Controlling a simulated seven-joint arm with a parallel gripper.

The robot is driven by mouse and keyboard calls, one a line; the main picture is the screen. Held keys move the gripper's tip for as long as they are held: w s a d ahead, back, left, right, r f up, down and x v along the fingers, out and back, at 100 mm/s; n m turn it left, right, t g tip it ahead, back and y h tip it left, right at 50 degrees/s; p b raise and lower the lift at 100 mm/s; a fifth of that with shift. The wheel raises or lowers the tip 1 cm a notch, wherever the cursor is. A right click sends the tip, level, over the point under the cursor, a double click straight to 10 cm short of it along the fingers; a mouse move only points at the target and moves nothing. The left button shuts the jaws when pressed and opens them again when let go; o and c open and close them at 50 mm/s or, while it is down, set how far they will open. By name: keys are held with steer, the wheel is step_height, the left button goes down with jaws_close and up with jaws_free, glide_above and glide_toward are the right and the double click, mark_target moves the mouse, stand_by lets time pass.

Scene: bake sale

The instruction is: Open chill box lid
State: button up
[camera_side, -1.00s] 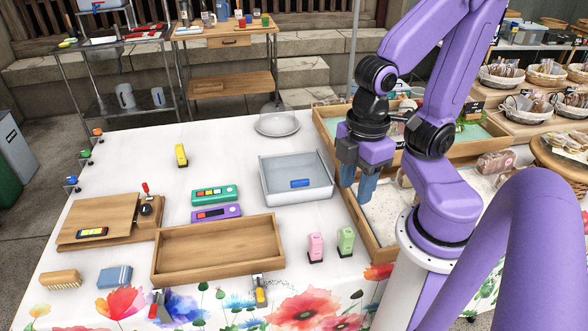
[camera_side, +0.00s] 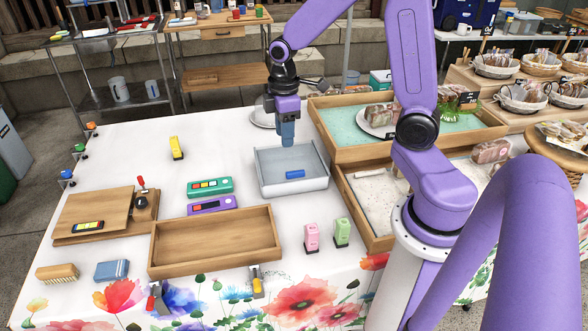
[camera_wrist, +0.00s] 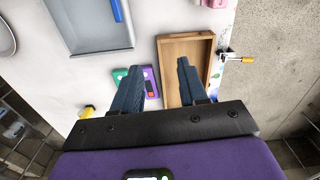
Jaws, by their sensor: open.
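A light grey rectangular box (camera_side: 262,180) stands on the white table in the side view, with a blue bar (camera_side: 295,174) on its flat inner surface. I cannot tell whether this is the chill box, or whether that surface is a lid with a handle. The box (camera_wrist: 74,42) and bar (camera_wrist: 117,10) also show in the wrist view. My gripper (camera_side: 287,142) hangs pointing down at the box's far side, above or just behind the rim. In the wrist view my gripper (camera_wrist: 160,75) has its two fingers apart with nothing between them.
A wooden tray (camera_side: 215,259) lies in front of the box, with green (camera_side: 210,187) and purple (camera_side: 212,204) devices behind it. Pink (camera_side: 312,236) and green (camera_side: 342,232) small items stand right of it. A wooden-rimmed tray (camera_side: 345,153) borders the box's right.

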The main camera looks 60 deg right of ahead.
steer(key=m, duration=0.1)
glide_above(294, 172)
step_height(294, 172, down, 3)
step_height(294, 172, down, 18)
steer(key=shift+d+r, duration=0.1)
steer(key=shift+r, duration=0.15)
stand_by(0.3)
jaws_close()
